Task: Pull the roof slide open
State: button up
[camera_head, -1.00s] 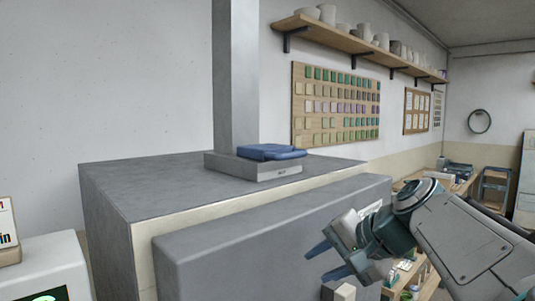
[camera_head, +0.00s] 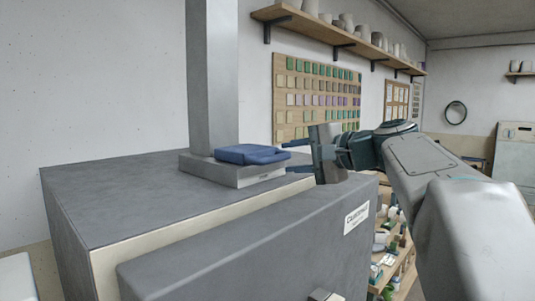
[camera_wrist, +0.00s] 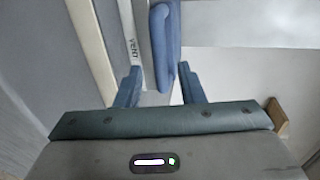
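The roof slide (camera_head: 240,176) is a flat light-grey block on the kiln roof, at the foot of a square grey flue. Its front edge reads "VENT" in the wrist view (camera_wrist: 132,49). A rounded blue pad-like piece (camera_head: 252,154) lies on top of it; it also shows in the wrist view (camera_wrist: 164,48). My gripper (camera_head: 291,157) is just right of the slide, at about its height, with blue fingers pointing left at it. In the wrist view the fingers (camera_wrist: 160,84) are spread, with the blue piece ahead between their lines. I see nothing gripped; contact cannot be told.
The kiln's grey roof (camera_head: 120,185) is otherwise clear. The grey flue (camera_head: 212,80) rises behind the slide. The kiln's thick front door (camera_head: 260,250) stands below my gripper. A shelf of pots (camera_head: 340,38) and a sample board (camera_head: 315,95) are on the wall behind.

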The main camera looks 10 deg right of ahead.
aim_at(279, 158)
jog(key=shift+p+x, duration=0.5)
jog(key=shift+x, duration=2.15)
grip_shut()
